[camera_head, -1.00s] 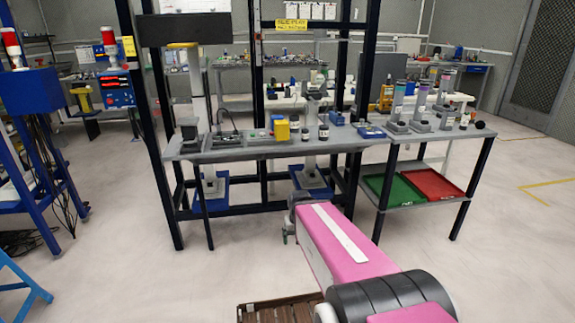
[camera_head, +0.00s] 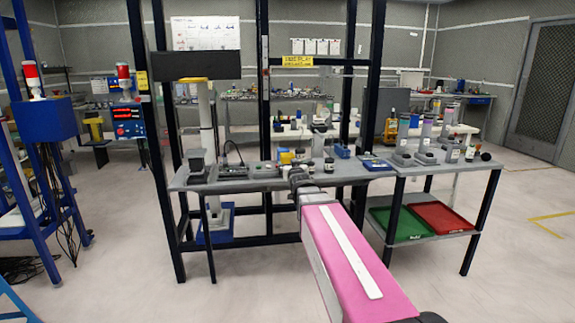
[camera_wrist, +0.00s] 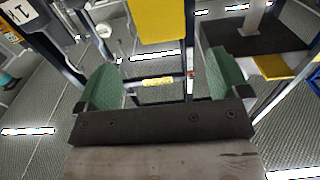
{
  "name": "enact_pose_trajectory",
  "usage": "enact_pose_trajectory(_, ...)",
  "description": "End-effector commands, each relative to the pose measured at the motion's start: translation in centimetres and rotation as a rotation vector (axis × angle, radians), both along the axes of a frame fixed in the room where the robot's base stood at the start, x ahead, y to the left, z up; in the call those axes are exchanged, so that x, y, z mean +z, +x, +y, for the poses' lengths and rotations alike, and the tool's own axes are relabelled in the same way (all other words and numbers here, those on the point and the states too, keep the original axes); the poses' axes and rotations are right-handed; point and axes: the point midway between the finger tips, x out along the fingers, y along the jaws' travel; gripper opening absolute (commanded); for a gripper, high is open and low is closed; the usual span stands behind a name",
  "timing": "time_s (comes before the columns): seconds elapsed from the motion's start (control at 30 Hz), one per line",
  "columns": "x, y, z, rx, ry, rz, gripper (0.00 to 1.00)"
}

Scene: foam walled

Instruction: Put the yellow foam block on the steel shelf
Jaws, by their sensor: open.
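The yellow foam block (camera_head: 286,157) sits on the grey workbench in the head view, partly hidden by my gripper (camera_head: 298,176). In the wrist view the yellow block (camera_wrist: 157,18) is large at the top edge, cut off by the frame. My gripper there (camera_wrist: 165,82) has its green fingers wide apart with nothing between them. The block lies beyond the fingertips, and I cannot tell the exact gap. A grey lower shelf (camera_head: 440,237) under the right-hand table may be the steel shelf; I cannot tell for sure.
The workbench (camera_head: 240,184) holds several bottles and devices. A green tray (camera_head: 402,223) and a red tray (camera_head: 442,217) cover most of the lower shelf. Dark frame posts (camera_head: 371,80) stand around the bench. The floor in front and to the right is clear.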

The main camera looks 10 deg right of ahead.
Motion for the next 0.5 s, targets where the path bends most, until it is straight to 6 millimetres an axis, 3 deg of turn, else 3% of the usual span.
enact_pose_trajectory(0.3, -0.1, 4.4, 0.0, 0.000, 0.001, 0.000, 0.94)
enact_pose_trajectory(0.5, -0.1, 5.7, 0.0, 0.000, 0.001, 0.001, 0.94)
